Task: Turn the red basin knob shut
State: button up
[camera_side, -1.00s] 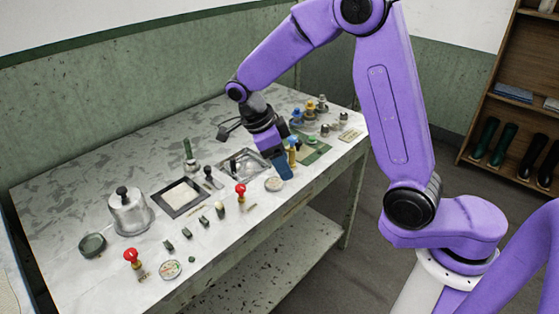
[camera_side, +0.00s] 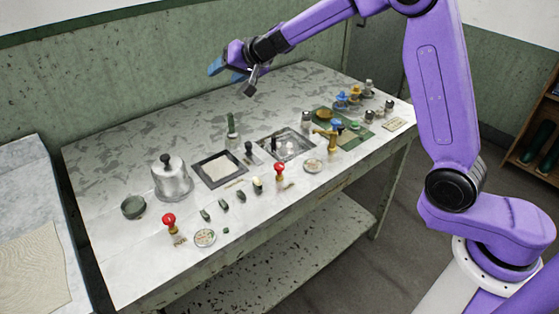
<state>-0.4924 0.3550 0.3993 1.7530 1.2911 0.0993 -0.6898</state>
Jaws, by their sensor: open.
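Two red knobs stand on the table. One red knob (camera_side: 279,168) sits on a short brass-coloured stem in front of the square metal basin (camera_side: 303,153). The other red knob (camera_side: 168,219) stands at the table's front left on a similar stem. I cannot tell which one is the basin knob, nor how far either is turned. My gripper (camera_side: 216,67) has blue fingers and is raised over the back of the table, pointing left. It is far from both knobs, open and with nothing visible in it.
A black-framed square tray (camera_side: 206,182) lies left of the metal basin. A brass tap-like fitting (camera_side: 333,137) and several coloured knobs crowd the right end. The back left of the table (camera_side: 130,135) is clear.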

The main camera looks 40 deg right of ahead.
jog(key=s+a+f+n+g+y, duration=0.1)
jog(key=s+a+n+g+y, duration=0.15)
jog(key=n, duration=0.25)
jog(key=n+g+h, duration=0.5)
jog(key=n+g, duration=0.3)
jog(key=n, duration=0.2)
send_over(279, 165)
notch_tip(279, 165, down, 5)
notch_tip(279, 165, down, 17)
jog(key=shift+f, duration=0.15)
